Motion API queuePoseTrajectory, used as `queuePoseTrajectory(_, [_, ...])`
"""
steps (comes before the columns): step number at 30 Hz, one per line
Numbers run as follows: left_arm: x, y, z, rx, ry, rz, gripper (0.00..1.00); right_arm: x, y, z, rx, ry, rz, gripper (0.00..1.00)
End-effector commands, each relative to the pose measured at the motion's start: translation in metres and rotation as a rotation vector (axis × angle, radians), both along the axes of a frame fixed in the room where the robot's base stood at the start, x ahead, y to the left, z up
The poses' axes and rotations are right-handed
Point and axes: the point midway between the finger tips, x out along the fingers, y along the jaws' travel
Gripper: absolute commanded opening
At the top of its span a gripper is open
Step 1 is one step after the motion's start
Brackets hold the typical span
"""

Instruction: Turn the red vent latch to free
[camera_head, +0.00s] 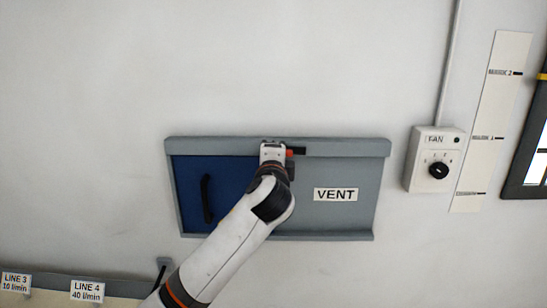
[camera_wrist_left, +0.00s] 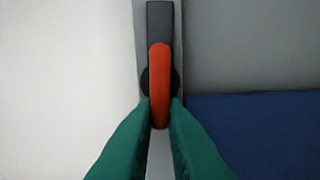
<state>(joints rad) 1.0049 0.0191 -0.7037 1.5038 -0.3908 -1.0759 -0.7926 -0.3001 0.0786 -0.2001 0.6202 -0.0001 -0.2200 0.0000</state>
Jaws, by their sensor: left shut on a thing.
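The red vent latch (camera_wrist_left: 159,85) shows in the left wrist view as a narrow red bar over a round black base, in line with a dark grey block (camera_wrist_left: 159,22). The green fingertips of my left gripper (camera_wrist_left: 160,112) are shut on the lower end of the latch. The vent has a blue panel (camera_head: 230,180) with a black handle (camera_head: 207,198) on the left. My right gripper is not in view.
The vent's grey frame (camera_head: 350,147) has a raised rail along its top. A FAN box (camera_head: 422,180) with a black knob and a marked white strip (camera_head: 495,110) are on the wall to the right. Line labels (camera_head: 87,291) stand at lower left.

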Motion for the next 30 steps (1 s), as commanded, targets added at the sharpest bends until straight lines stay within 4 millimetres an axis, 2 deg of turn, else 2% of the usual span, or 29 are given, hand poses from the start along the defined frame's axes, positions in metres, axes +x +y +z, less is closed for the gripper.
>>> queuePoseTrajectory(20, [0.0001,-0.0005,-0.0037,-0.06,0.005,-0.001,0.0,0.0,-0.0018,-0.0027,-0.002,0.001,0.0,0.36])
queuePoseTrajectory(21, [0.0,-0.0005,-0.0038,-0.06,0.005,-0.001,0.16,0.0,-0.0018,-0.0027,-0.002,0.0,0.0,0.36])
queuePoseTrajectory(24, [0.0,-0.0006,-0.0032,-0.06,0.004,-0.001,0.32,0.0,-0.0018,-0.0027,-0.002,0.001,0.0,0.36])
queuePoseTrajectory(30, [0.0,-0.0004,-0.0022,-0.059,0.002,-0.001,0.33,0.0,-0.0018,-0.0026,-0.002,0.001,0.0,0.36])
